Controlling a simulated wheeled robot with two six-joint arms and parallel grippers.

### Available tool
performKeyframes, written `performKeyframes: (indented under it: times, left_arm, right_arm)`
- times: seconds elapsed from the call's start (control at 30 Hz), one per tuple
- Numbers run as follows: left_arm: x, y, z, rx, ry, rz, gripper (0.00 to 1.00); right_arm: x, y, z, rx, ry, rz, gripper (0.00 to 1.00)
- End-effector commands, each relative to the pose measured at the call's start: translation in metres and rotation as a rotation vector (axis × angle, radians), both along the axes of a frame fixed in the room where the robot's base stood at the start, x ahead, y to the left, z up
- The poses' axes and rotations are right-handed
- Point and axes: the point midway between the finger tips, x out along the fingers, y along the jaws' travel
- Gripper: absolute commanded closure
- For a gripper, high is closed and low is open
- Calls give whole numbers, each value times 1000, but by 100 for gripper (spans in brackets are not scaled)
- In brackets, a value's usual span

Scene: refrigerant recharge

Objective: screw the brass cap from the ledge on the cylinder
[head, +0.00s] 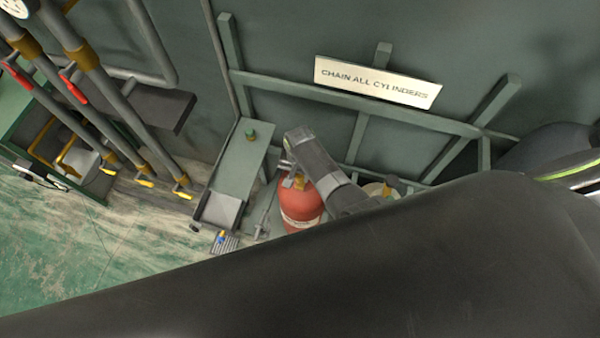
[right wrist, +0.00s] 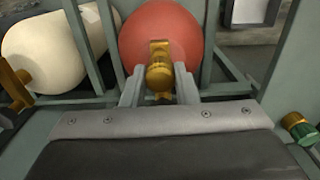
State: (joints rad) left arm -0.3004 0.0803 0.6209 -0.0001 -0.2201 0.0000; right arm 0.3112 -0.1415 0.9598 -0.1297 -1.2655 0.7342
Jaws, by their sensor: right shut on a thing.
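The red cylinder (head: 302,207) stands upright behind the rack's rail, with a brass valve (head: 297,183) on top. In the right wrist view the cylinder (right wrist: 140,30) is straight ahead, with its valve (right wrist: 159,46) facing me. My right gripper (head: 287,162) is at the valve. In the right wrist view its two grey fingers (right wrist: 160,80) are shut on a rounded brass cap (right wrist: 159,76), in line with the valve. I cannot tell whether the cap touches the valve or how far it is threaded. My left gripper is not in view.
A green-topped brass fitting (head: 250,136) stands on the grey ledge (head: 232,172); it also shows in the right wrist view (right wrist: 298,128). A cream cylinder (right wrist: 50,50) stands left of the red one there. Rack bars (right wrist: 92,45) flank the cylinder. Pipes (head: 95,75) are at left.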

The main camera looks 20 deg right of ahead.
Motion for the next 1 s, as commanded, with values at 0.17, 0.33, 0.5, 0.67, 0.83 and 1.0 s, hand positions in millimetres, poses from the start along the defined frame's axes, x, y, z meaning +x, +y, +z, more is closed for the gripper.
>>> performKeyframes:
  times: [0.17, 0.33, 0.5, 0.67, 0.83, 1.0]
  left_arm:
    - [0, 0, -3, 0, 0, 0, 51]
    - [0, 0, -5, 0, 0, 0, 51]
    - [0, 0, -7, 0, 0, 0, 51]
    - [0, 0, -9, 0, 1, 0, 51]
    - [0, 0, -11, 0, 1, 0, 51]
    - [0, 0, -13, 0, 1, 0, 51]
  right_arm:
    - [0, 0, -3, 0, 0, 0, 95]
    - [0, 0, -6, 0, 0, 0, 95]
    - [0, 0, -8, 0, 0, 0, 95]
    - [0, 0, -11, 0, 0, 0, 95]
    - [0, 0, -13, 0, 0, 0, 95]
    - [0, 0, -16, -1, -1, 0, 95]
